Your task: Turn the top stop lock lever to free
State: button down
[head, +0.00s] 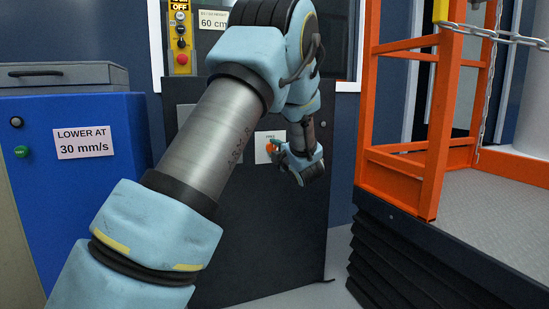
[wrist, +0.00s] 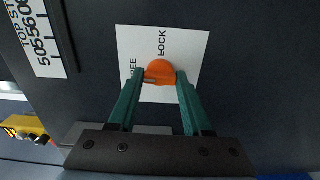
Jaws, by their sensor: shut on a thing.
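The top stop lock lever is an orange piece (wrist: 160,70) on a white plate (wrist: 190,48) marked LOCK and, partly hidden, what reads as FREE. In the wrist view, my gripper (wrist: 161,78) has its two green fingers on either side of the lever, closed on it. In the head view, the lever (head: 269,146) shows small on its plate (head: 262,156) on the dark cabinet front, with my gripper (head: 277,148) at it from the right. Which word the lever points to cannot be told.
A scale labelled TOP STOP (wrist: 40,38) is beside the plate in the wrist view. A blue cabinet (head: 75,200) with a LOWER AT 30 mm/s sign stands left. An orange railing (head: 435,130) and lift platform (head: 490,215) stand close on the right. A yellow button box (head: 181,40) hangs above.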

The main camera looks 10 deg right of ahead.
dwell(0.4)
jog(key=shift+c, duration=1.6)
grip_release()
jog(key=s+d+p, duration=0.1)
jog(key=s+p, duration=0.1)
jog(key=s, duration=0.8)
jog(key=shift+s+d, duration=0.2)
jog(key=shift+s, duration=0.15)
